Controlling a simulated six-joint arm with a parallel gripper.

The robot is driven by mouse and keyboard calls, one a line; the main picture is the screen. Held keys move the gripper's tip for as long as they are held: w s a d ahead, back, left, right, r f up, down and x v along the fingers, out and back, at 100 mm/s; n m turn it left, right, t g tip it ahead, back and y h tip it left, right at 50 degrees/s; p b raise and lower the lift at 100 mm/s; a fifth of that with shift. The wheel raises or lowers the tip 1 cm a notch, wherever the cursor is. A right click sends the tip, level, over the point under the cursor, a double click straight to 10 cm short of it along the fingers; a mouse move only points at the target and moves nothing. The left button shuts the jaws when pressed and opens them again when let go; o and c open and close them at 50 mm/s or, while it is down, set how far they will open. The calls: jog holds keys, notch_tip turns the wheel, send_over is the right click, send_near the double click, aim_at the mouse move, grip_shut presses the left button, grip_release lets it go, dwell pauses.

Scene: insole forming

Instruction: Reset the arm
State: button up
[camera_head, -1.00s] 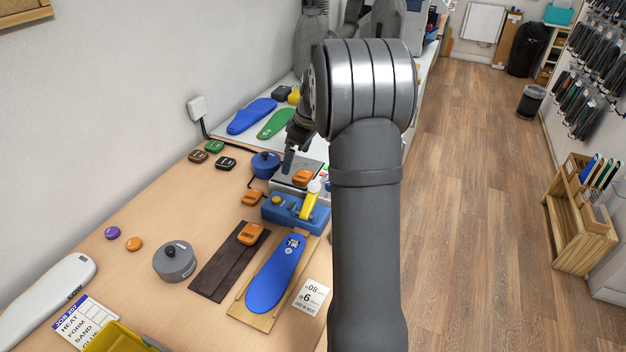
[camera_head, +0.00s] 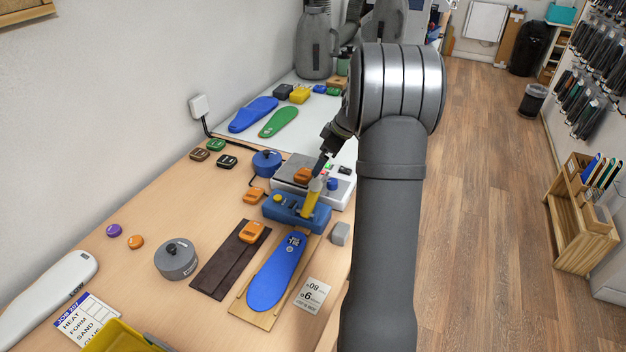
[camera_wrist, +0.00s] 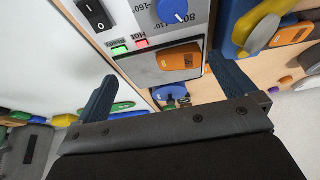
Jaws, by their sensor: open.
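My gripper (camera_head: 321,166) is over the grey heater box (camera_head: 342,190) on the bench, partly hidden by my own arm in the head view. In the wrist view its two dark blue fingers (camera_wrist: 170,88) stand wide apart with nothing held between them. An orange block (camera_wrist: 180,62) on the heater's plate shows beyond the fingers. In the head view this orange block (camera_head: 302,175) sits just left of the fingertips. I cannot tell how high the fingers are above it.
A blue press with a yellow lever (camera_head: 312,200) stands in front of the heater. A blue insole (camera_head: 277,272) lies on a wooden board. A grey weight (camera_head: 176,259) and yellow bin (camera_head: 112,340) are nearer. Blue and green insoles (camera_head: 278,122) lie farther back.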

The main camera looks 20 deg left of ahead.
jog(key=shift+a+f, duration=0.15)
jog(key=shift+f, duration=0.25)
dwell(0.4)
jog(key=v, duration=1)
